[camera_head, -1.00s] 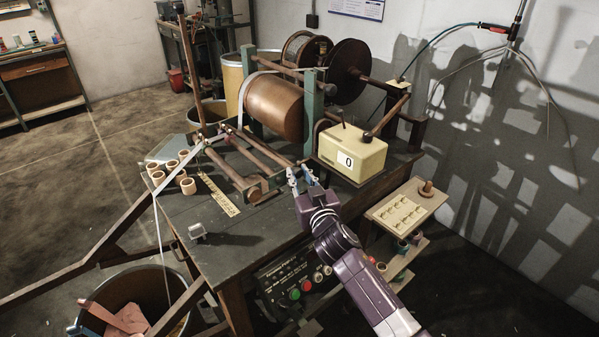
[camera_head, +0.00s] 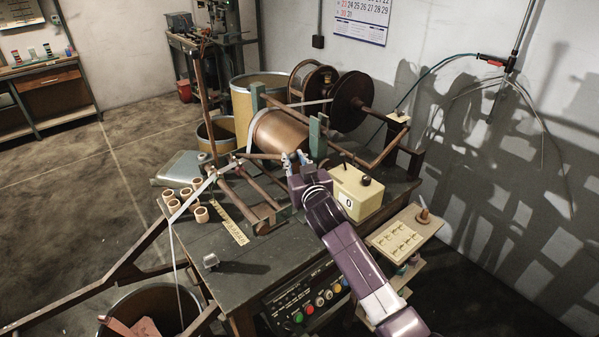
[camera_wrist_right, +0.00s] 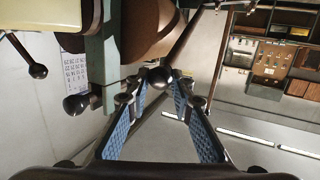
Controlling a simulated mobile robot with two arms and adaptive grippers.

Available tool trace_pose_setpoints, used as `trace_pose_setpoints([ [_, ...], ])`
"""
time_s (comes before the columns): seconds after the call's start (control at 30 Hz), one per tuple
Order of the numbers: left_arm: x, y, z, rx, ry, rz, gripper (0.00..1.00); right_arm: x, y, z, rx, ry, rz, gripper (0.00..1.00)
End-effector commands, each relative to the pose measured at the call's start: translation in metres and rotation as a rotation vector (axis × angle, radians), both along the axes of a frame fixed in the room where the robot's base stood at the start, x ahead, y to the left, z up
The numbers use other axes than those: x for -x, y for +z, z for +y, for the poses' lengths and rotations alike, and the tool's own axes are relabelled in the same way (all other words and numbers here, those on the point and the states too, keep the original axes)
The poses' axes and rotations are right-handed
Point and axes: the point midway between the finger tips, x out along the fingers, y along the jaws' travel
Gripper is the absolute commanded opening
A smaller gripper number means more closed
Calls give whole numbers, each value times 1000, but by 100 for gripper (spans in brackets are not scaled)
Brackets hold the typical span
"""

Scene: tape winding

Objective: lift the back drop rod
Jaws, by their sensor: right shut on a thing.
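The back drop rod (camera_head: 262,156) is a thin dark rod running right from the tape frame to my right gripper, in front of the copper drum (camera_head: 278,135). My right gripper (camera_head: 293,160) is shut on its near end, which is raised above the bench. In the right wrist view, the blue-padded fingers (camera_wrist_right: 160,85) close around the rod's dark round end; the rod (camera_wrist_right: 181,43) runs away to the upper right. Two other rods (camera_head: 235,195) lie lower, in front. The rod's far end is small and hard to make out. My left gripper is out of view.
The cream counter box (camera_head: 357,190) stands just right of my right arm. A green post (camera_head: 318,135) rises close behind the gripper. Several wooden rings (camera_head: 185,198) sit on the bench (camera_head: 250,262) at left. The front of the bench is mostly clear.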

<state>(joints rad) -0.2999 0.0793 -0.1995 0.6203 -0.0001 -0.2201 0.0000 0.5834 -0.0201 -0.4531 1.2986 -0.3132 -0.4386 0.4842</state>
Motion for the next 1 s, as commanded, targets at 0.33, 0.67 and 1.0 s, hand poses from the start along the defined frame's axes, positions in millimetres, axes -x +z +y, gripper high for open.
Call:
trace_pose_setpoints([
  [0.33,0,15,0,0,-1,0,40,-25,56,19,-4,2,-7,0],
  [0.67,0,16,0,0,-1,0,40,-30,62,22,-3,1,-5,0],
  [1.0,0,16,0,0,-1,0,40,-30,62,22,-2,1,-5,33],
])
